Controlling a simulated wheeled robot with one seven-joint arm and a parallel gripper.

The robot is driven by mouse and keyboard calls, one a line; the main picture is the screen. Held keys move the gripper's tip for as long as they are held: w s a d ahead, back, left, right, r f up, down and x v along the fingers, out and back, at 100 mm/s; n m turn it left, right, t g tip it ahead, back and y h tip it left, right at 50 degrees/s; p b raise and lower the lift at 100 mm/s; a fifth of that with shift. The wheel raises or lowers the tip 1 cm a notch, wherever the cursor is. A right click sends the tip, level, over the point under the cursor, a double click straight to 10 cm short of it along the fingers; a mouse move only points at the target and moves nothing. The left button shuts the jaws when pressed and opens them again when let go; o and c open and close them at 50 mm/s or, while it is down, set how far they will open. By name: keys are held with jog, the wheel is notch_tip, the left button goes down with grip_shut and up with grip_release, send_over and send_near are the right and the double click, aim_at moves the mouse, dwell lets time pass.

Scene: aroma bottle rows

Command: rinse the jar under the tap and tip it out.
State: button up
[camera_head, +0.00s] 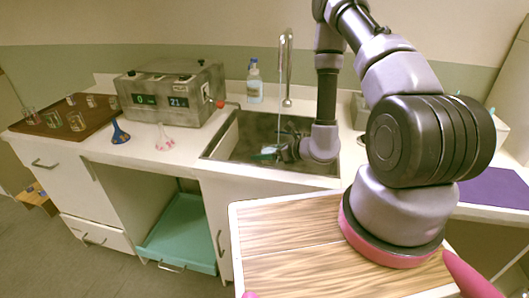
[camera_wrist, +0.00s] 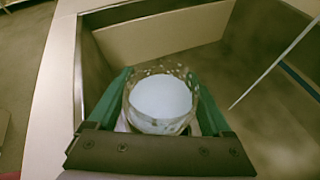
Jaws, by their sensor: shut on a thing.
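The clear glass jar (camera_wrist: 160,100) is between the two green fingers of my gripper (camera_wrist: 162,112) in the wrist view, its open rim facing the camera. A pale, whitish round surface fills its inside; I cannot tell if it is water. My gripper (camera_head: 278,152) is shut on the jar inside the sink (camera_head: 228,140). In the head view the jar is small and mostly hidden by the gripper. A thin water stream (camera_head: 280,85) falls from the tap (camera_head: 289,60). In the wrist view the stream (camera_wrist: 270,75) passes to the right of the jar, apart from it.
A grey device with two displays (camera_head: 172,92) stands left of the sink. A soap bottle (camera_head: 254,85) stands behind it. Two small flasks, one blue (camera_head: 120,132) and one pinkish (camera_head: 164,138), stand at the counter's front. A brown tray (camera_head: 40,127) holds several glass jars.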

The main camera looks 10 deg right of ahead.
aim_at(267, 143)
jog(key=shift+w+d+f, duration=0.1)
jog(key=shift+w+f, duration=0.15)
jog(key=shift+w+d+r+m+g+y, duration=0.15)
jog(key=shift+w+d+r+m+g, duration=0.1)
jog(key=shift+w+m+g, duration=0.3)
jog(key=shift+w+d+r+m+g+y, duration=0.2)
jog(key=shift+w+r+m+g, duration=0.1)
jog(key=shift+w+m+g, duration=0.3)
jog(key=shift+w+d+r+m+g+y, duration=0.15)
jog(key=shift+w+d+r+m+g, duration=0.1)
jog(key=shift+w+m+g, duration=0.25)
jog(key=shift+s+m+g, duration=0.1)
jog(key=shift+m+g, duration=0.25)
jog(key=shift+r, duration=0.1)
jog(key=shift+r+m+g+y, duration=0.2)
jog(key=shift+m+g+y, duration=0.1)
jog(key=shift+g, duration=0.1)
jog(key=shift+r, duration=0.1)
jog(key=shift+r+m+g, duration=0.15)
jog(key=shift+m+g, duration=0.15)
jog(key=shift+m, duration=0.1)
jog(key=shift+r+m+g+y, duration=0.25)
jog(key=shift+m+g+y, duration=0.15)
